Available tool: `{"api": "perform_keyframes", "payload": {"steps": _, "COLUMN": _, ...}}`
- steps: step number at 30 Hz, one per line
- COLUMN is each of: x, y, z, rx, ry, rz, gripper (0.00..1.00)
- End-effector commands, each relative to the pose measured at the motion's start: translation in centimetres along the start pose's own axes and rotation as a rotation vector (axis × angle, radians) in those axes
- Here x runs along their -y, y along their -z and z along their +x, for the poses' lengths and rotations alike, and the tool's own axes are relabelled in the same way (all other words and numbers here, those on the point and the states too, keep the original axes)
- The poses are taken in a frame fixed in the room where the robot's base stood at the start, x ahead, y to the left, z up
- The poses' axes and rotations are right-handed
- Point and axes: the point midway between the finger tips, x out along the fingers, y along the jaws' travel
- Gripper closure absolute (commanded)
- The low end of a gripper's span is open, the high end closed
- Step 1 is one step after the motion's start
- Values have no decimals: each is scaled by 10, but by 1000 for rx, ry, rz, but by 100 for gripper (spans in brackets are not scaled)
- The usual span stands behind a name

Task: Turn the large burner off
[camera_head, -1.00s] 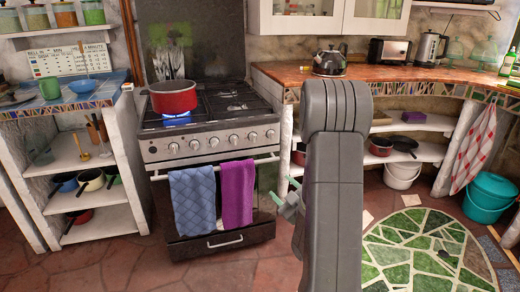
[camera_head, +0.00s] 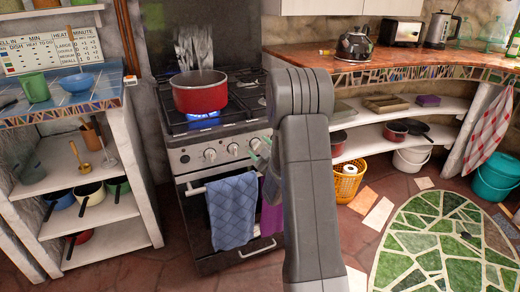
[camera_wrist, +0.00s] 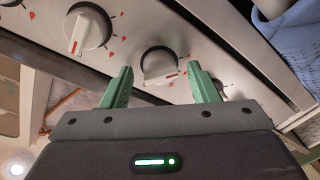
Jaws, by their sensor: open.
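The stove (camera_head: 215,262) has a red pot (camera_head: 200,92) on its front left burner, with a blue flame (camera_head: 203,119) under it. Several pale round knobs, one of them the leftmost knob (camera_head: 185,157), line its front panel. Another knob (camera_wrist: 87,29) is at upper left. In the head view my arm hides most of the gripper and the right-hand knobs.
A blue towel (camera_head: 232,211) and a partly hidden purple towel (camera_head: 271,218) hang on the oven handle. A shelf unit (camera_head: 110,246) stands close on the left. A wooden counter (camera_head: 430,62) with a kettle (camera_head: 354,38) is at right. A basket (camera_head: 348,184) sits under it.

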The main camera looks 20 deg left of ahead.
Motion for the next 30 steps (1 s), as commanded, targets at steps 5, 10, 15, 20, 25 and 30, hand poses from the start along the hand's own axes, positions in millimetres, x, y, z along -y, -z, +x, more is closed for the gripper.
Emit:
{"api": "perform_keyframes", "payload": {"steps": 5, "x": 0, "y": 0, "z": 0, "rx": 0, "ry": 0, "rz": 0, "gripper": 45}}
{"api": "perform_keyframes", "payload": {"steps": 10, "x": 0, "y": 0, "z": 0, "rx": 0, "ry": 0, "rz": 0, "gripper": 73}}
{"api": "perform_keyframes", "payload": {"steps": 15, "x": 0, "y": 0, "z": 0, "rx": 0, "ry": 0, "rz": 1, "gripper": 88}}
{"api": "perform_keyframes", "payload": {"steps": 20, "x": 0, "y": 0, "z": 0, "rx": -2, "ry": -2, "rz": 15, "gripper": 88}}
{"api": "perform_keyframes", "payload": {"steps": 25, "x": 0, "y": -1, "z": 0, "rx": -7, "ry": -6, "rz": 71, "gripper": 88}}
{"api": "perform_keyframes", "payload": {"steps": 30, "x": 2, "y": -3, "z": 0, "rx": -15, "ry": -12, "rz": 183, "gripper": 88}}
